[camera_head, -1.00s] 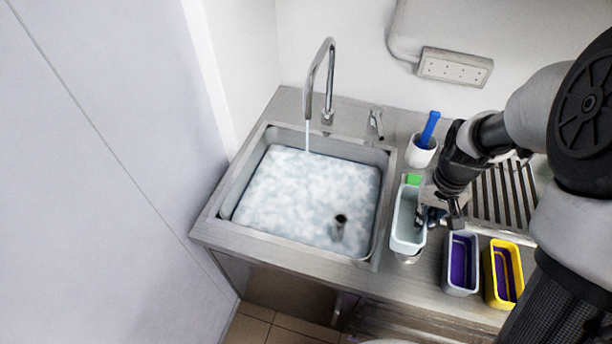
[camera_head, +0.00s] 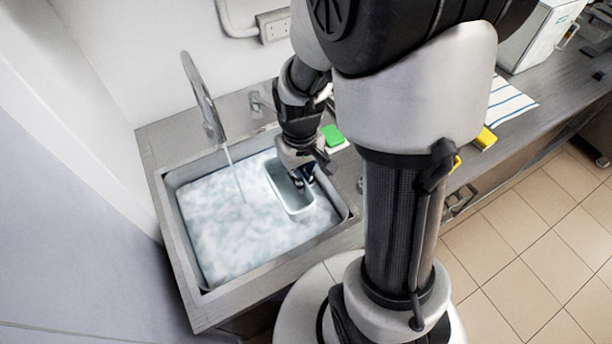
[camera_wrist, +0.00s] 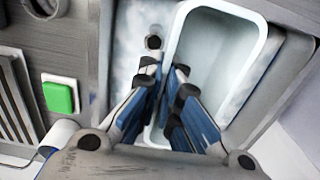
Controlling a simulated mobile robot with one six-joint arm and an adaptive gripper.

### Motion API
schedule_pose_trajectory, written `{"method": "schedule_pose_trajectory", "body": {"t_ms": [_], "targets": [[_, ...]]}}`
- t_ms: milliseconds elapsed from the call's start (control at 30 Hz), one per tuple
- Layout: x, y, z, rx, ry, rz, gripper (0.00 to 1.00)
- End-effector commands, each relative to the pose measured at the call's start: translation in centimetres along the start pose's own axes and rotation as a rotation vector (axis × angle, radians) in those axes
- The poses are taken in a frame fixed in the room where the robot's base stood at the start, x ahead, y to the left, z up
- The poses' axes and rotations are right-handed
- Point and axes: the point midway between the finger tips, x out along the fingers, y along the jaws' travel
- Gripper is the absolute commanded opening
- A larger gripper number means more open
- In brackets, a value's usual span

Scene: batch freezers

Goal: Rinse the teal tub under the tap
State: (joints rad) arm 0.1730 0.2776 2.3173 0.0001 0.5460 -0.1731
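The pale teal tub (camera_head: 291,202) is over the right part of the sink (camera_head: 187,238), to the right of the water stream. My gripper (camera_head: 301,178) is shut on one long wall of the tub. In the wrist view the fingers (camera_wrist: 165,98) straddle that wall, and the tub's inside (camera_wrist: 212,45) looks empty. The tap (camera_head: 203,98) is running, and its stream (camera_head: 234,172) falls into the foamy water left of the tub, apart from it. I cannot tell whether the tub's underside touches the foam.
A green block (camera_head: 332,135) lies on the counter behind my arm; it also shows in the wrist view (camera_wrist: 60,97). A wall stands close left of the sink. A striped cloth (camera_head: 508,104) and a white box (camera_head: 541,36) are at the right. My arm hides much counter.

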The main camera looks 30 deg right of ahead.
Motion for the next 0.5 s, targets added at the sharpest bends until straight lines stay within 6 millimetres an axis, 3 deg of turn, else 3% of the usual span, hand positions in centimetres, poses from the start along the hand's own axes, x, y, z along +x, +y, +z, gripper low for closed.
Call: {"method": "schedule_pose_trajectory", "body": {"t_ms": [500], "targets": [[1.1,-4.0,-3.4,-0.003,0.0,0.0,0.0]]}}
